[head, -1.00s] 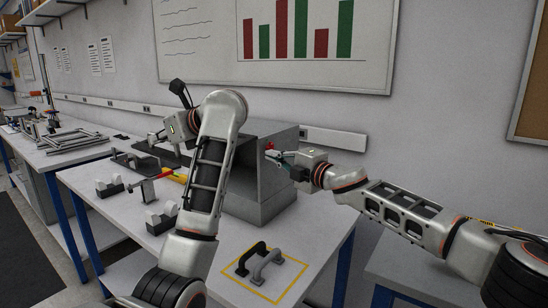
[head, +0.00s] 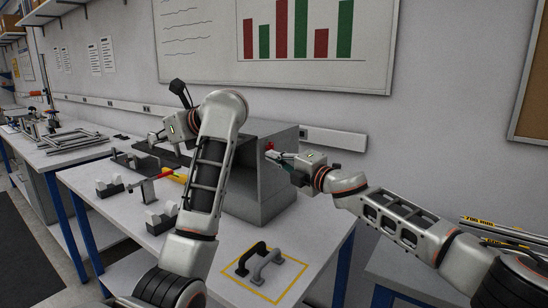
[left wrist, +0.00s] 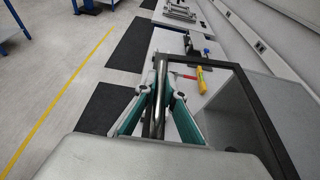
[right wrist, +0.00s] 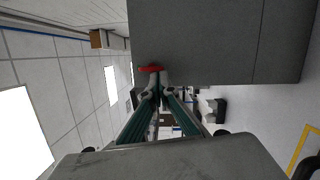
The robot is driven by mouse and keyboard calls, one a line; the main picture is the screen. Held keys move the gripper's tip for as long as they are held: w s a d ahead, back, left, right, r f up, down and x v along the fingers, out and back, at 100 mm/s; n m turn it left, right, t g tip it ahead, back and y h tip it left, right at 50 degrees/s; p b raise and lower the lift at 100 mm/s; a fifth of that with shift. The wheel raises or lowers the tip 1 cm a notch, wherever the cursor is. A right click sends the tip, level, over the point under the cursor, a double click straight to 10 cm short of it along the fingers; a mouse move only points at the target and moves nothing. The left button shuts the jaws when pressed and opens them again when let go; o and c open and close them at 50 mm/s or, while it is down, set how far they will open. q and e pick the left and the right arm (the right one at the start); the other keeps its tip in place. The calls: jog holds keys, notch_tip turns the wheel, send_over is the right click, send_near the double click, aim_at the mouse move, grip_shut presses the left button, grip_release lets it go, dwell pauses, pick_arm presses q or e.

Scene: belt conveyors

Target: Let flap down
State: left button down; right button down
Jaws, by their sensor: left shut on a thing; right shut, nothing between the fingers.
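The grey box (head: 255,203) stands on the table, its opening framed in black (left wrist: 262,118) in the left wrist view. My left gripper (left wrist: 158,90) is shut on a thin dark piece, seemingly the flap (left wrist: 157,75), whose edge shows between the teal fingers. In the head view my left gripper (head: 156,138) is left of the box, and my arm hides much of the flap and the box front. A red button (head: 269,146) is on the box's right side. My right gripper (head: 272,155) is shut and empty, its tips close by the button (right wrist: 150,69); contact is unclear.
A yellow-handled tool (head: 174,177) and small grey-and-black holders (head: 162,219) lie left of the box. The wall with a cable duct (head: 335,139) is behind.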

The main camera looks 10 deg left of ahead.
jog(key=shift+w+d+f+n, duration=0.1)
jog(key=shift+w+f+n, duration=0.1)
jog(key=shift+n, duration=0.4)
jog(key=shift+w+d+f, duration=0.35)
jog(key=shift+w, duration=0.25)
dwell(1.7)
jog(key=shift+w+d, duration=0.15)
jog(key=shift+w, duration=0.5)
dwell(0.4)
dwell(1.5)
